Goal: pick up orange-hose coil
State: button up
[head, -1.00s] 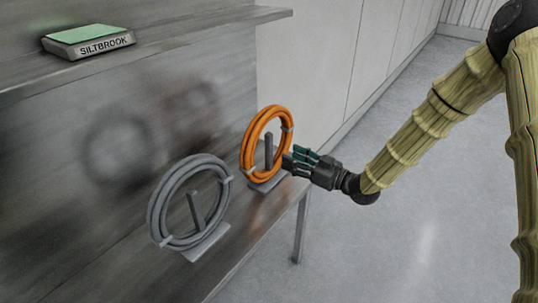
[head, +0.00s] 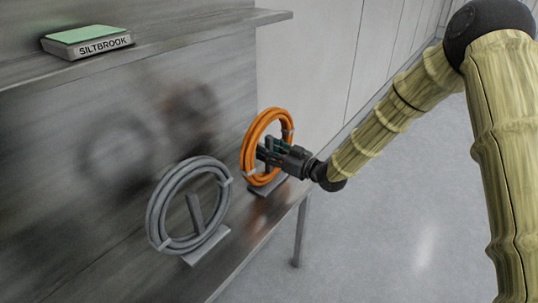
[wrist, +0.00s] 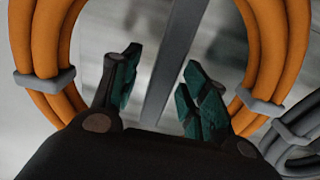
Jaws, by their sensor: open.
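The orange-hose coil (head: 249,148) stands upright on a small grey stand at the right end of the metal shelf. Grey clips bind it. My gripper (head: 268,150) is open, with its teal-padded fingers at the coil's central opening, in front of the stand's post. In the wrist view, the orange coil (wrist: 268,60) curves past both sides of the gripper (wrist: 158,88). The stand's post (wrist: 174,62) shows between and beyond the fingertips. The fingers hold nothing; whether one touches the hose is unclear.
A grey-hose coil (head: 155,217) stands on a similar stand to the left, close to the orange one. An upper shelf (head: 190,36) carries a green-topped SILTBROOK block (head: 88,42). Open floor (head: 400,220) lies to the right.

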jog(key=shift+c, duration=0.4)
grip_shut()
jog(key=shift+r, duration=0.1)
